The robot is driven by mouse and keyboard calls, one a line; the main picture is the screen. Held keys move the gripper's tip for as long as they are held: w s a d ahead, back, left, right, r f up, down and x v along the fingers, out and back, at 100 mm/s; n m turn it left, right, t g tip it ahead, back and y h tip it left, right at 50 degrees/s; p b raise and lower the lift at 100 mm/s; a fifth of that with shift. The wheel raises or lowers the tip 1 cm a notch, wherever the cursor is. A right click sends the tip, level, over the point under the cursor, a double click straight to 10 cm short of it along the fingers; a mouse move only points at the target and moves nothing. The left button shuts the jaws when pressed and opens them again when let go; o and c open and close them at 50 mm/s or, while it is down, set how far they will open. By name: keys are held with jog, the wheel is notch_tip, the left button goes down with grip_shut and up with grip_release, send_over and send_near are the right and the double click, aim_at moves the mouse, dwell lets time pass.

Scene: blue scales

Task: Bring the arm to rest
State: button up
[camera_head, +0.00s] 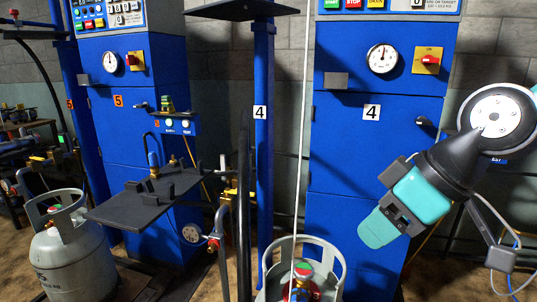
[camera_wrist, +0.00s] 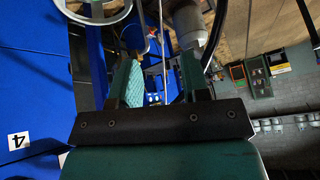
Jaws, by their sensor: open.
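My arm reaches in from the right edge in the head view, with a dark round joint and teal parts. My gripper (camera_head: 378,229) points down and left in front of the blue cabinet (camera_head: 335,165) marked 4. In the wrist view, the two teal fingers of my gripper (camera_wrist: 161,75) stand apart with nothing held between them. In the head view the gap between the fingers is hard to make out.
A grey gas cylinder (camera_head: 334,268) stands below and left of my gripper. Another cylinder (camera_head: 77,264) stands at the far left, near a dark flat plate (camera_head: 128,205). A blue post (camera_head: 263,150) marked 4 and a thin pale cable (camera_head: 303,130) rise left of the cabinet.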

jog(key=s+f+m+g+h, duration=0.1)
jog(key=s+f+m+g, duration=0.3)
jog(key=s, duration=0.8)
notch_tip(320, 180, up, 21)
jog(key=n+p, duration=0.1)
jog(key=p, duration=2)
jog(key=shift+w+a+f+n+t, duration=0.2)
jog(key=shift+w+n+t, duration=0.1)
jog(key=shift+w+t, duration=0.1)
